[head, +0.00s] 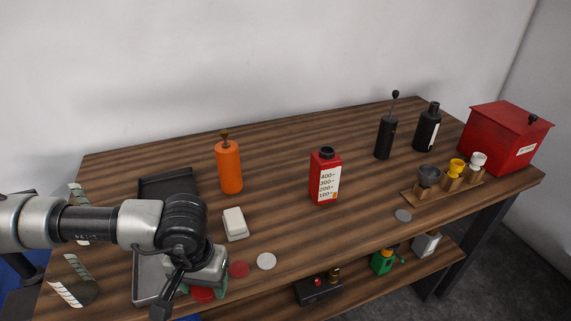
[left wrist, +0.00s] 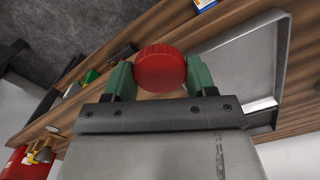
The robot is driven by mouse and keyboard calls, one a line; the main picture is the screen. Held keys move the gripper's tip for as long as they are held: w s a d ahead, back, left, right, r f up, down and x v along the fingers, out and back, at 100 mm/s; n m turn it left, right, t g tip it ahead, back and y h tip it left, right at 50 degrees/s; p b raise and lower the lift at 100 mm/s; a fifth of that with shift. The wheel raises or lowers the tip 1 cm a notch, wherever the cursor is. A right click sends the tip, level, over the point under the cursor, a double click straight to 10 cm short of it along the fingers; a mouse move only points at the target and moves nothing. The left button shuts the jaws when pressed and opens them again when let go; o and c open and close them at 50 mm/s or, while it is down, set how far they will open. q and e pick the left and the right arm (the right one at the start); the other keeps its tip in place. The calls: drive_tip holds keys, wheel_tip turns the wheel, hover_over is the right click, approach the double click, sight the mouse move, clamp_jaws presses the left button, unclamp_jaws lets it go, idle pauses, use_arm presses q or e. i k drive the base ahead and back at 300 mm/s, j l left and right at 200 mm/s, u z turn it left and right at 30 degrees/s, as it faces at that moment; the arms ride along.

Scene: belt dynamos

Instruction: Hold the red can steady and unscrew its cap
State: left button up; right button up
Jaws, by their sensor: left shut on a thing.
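My left gripper (head: 205,291) is at the table's front left, well apart from the can. In the left wrist view its green fingers (left wrist: 160,77) are shut on a round red cap with a ridged rim (left wrist: 160,67). The cap also shows partly in the head view (head: 203,295). My right gripper is not in view.
A grey metal tray (head: 147,278) lies beside my left gripper. A red disc (head: 238,269), a white disc (head: 266,261) and a white block (head: 235,223) lie nearby. An orange bottle (head: 229,168) stands behind. A wooden cup rack (head: 410,197) and red box (head: 502,137) are at right.

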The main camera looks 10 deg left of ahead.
sight(326, 164)
drive_tip(key=i+l+u, duration=0.15)
drive_tip(key=l+u, duration=0.15)
drive_tip(key=i+l+u, duration=0.25)
drive_tip(key=l, duration=0.2)
drive_tip(key=l+u, duration=0.3)
drive_tip(key=l, duration=0.1)
